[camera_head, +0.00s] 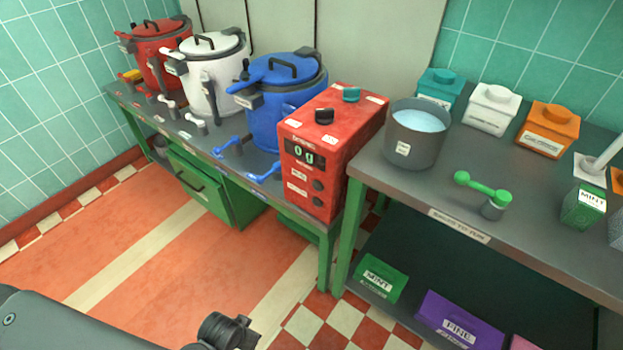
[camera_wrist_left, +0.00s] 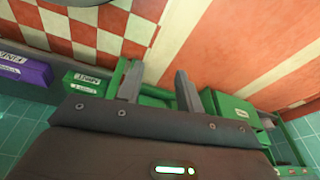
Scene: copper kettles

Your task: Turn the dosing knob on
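The red dosing box (camera_head: 330,145) stands at the right end of the left bench, with a display on its front. On its top sit a black knob (camera_head: 325,116) and a teal knob (camera_head: 351,95). Two dark round knobs, upper (camera_head: 319,185) and lower (camera_head: 318,202), are on its front. I cannot tell which is the dosing knob. My left arm comes in low at the left in the head view, well below and apart from the box. In the left wrist view my left gripper (camera_wrist_left: 158,90) has its fingers apart with nothing between them. My right gripper is not in view.
Red (camera_head: 158,50), white (camera_head: 213,75) and blue (camera_head: 285,105) kettles stand left of the box. A grey pot (camera_head: 417,150) of pale blue contents stands close to its right. The right bench also holds lidded canisters and a green-handled scoop (camera_head: 484,188). The floor in front is clear.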

